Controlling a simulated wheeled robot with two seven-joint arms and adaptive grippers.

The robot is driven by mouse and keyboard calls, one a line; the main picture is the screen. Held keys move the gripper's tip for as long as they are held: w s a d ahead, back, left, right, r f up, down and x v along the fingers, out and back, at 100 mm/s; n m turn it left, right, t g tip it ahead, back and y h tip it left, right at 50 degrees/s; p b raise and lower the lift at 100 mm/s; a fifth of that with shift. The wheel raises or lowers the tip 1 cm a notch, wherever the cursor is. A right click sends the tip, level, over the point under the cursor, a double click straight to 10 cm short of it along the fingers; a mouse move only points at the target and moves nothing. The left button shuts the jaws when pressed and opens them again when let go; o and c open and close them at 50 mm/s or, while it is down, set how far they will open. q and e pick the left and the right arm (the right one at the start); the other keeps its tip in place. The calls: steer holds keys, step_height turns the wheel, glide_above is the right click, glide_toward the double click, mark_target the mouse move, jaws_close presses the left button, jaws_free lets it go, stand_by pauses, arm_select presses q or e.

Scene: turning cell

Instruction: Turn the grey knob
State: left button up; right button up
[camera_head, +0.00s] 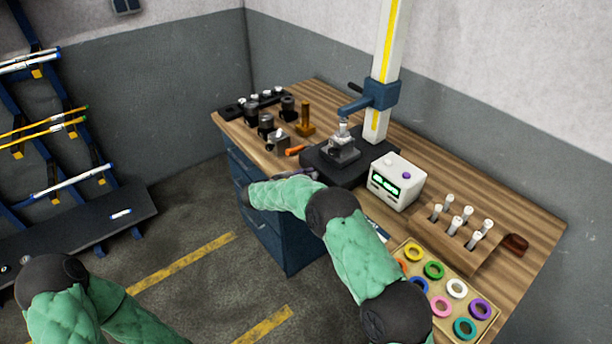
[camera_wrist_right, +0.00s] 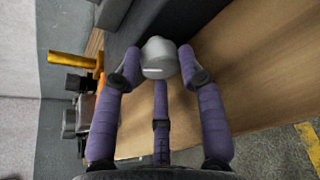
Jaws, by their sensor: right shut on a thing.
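The grey knob (camera_wrist_right: 160,58) is in the upper middle of the right wrist view, beside the dark base of the stand. It is round and carries a pale line mark. The purple fingers of my right gripper (camera_wrist_right: 158,72) are closed around the knob, one on each side and a third below it in the picture. In the head view my right gripper (camera_head: 300,174) is low at the front of the dark stand base (camera_head: 335,165); the knob is hidden there. My left arm shows at the lower left, but its gripper is out of view.
A white box with a green display (camera_head: 397,182) stands right of the stand. Further right are a wooden rack (camera_head: 480,255) of white-topped pegs and a tray (camera_head: 405,244) of coloured rings. Dark holders and a brass-coloured post (camera_head: 305,118) stand at the left of the wooden bench.

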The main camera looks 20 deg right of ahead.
steer(key=shift+s+f, duration=0.1)
steer(key=shift+f, duration=0.15)
steer(key=o, duration=0.8)
steer(key=shift+o, duration=0.2)
steer(key=shift+r, duration=0.1)
steer(key=shift+r, duration=0.1)
steer(key=shift+a, duration=0.15)
steer(key=v, duration=1.1)
steer(key=shift+s+a, duration=0.2)
steer(key=shift+a, duration=0.05)
